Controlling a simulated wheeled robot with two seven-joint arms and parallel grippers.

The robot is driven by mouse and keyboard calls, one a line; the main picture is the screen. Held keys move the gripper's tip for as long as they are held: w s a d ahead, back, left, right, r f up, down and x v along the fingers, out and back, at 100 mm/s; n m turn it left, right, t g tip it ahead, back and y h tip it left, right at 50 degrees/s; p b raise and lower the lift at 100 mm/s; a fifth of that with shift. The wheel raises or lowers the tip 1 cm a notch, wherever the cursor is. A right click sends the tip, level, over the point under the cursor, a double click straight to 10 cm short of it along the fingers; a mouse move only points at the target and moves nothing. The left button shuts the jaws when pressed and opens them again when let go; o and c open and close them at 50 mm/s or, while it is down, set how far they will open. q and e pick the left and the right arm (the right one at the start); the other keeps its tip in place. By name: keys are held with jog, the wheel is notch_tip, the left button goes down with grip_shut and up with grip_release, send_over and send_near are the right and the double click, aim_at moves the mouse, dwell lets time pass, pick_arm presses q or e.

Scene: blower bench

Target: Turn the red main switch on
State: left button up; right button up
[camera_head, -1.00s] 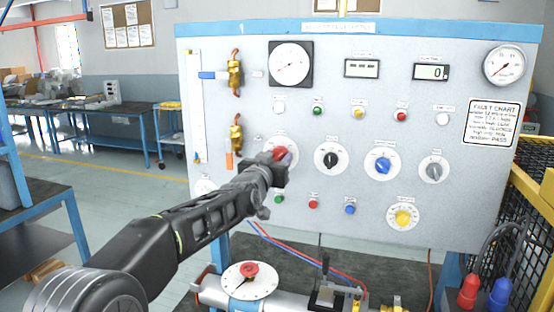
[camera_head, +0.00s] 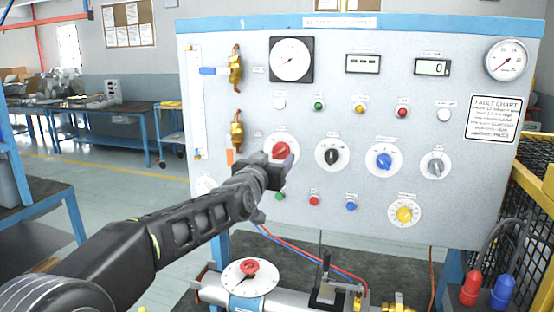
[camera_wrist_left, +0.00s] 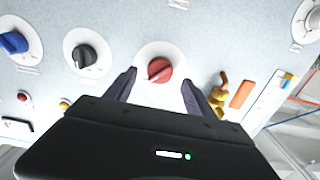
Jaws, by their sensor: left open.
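The red main switch (camera_head: 281,150) is a red knob on a round white plate, on the upright grey panel (camera_head: 460,210). In the left wrist view the red knob (camera_wrist_left: 159,69) shows between and beyond the two dark fingertips, with its grip bar slanted. My left gripper (camera_head: 284,163) is just below and in front of the knob in the head view, covering the lower part of its plate. Its fingers are open, one on each side of the knob in the left wrist view (camera_wrist_left: 160,88); contact cannot be told. My right gripper is not in view.
A black knob (camera_head: 332,155) and a blue knob (camera_head: 384,161) sit to the right in the same row. A brass valve (camera_head: 237,132) is close on the left. Small green and red buttons lie below. A pipe with a red-handled dial (camera_head: 249,267) stands on the bench below.

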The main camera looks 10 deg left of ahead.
pick_arm(q)
jog(key=s, duration=0.4)
jog(key=shift+s+a, duration=0.1)
jog(key=shift+a, duration=0.05)
